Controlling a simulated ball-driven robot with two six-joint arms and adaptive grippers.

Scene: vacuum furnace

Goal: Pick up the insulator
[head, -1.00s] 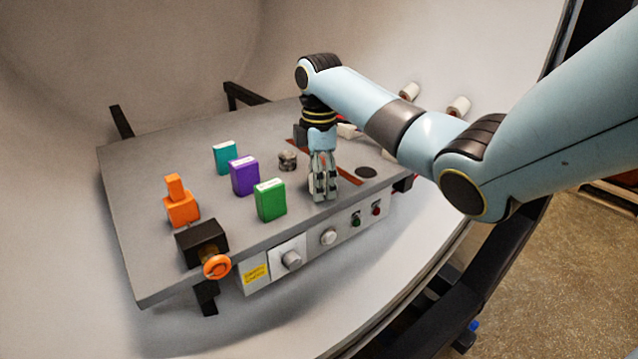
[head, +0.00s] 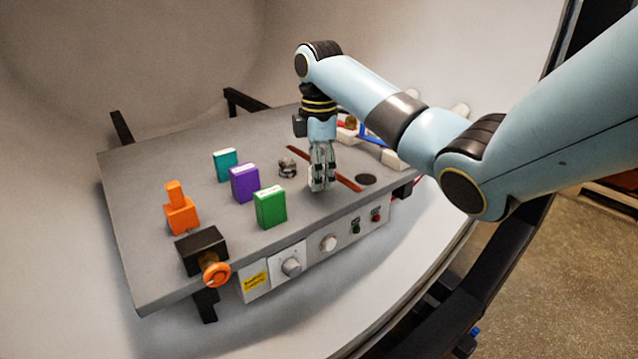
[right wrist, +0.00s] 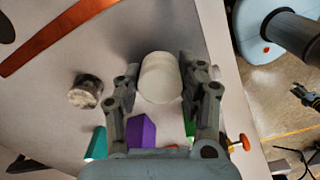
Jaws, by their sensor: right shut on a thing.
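The insulator is a white cylinder (right wrist: 160,78) between the fingers of my right gripper in the right wrist view. My right gripper (head: 321,184) is shut on it, and it also shows in the right wrist view (right wrist: 160,85). In the head view the gripper points down over the right half of the grey table, and its fingers mostly hide the insulator. A dark, claw-like part at the right edge of the right wrist view may be my left gripper; it is too small to tell its state.
The grey table (head: 140,180) bears teal (head: 226,164), purple (head: 245,183) and green (head: 270,207) boxes left of the gripper. A small metallic cylinder (head: 287,167) stands close by. A copper strip (head: 349,183) lies behind. An orange part (head: 180,212) and black block (head: 203,249) stand at left.

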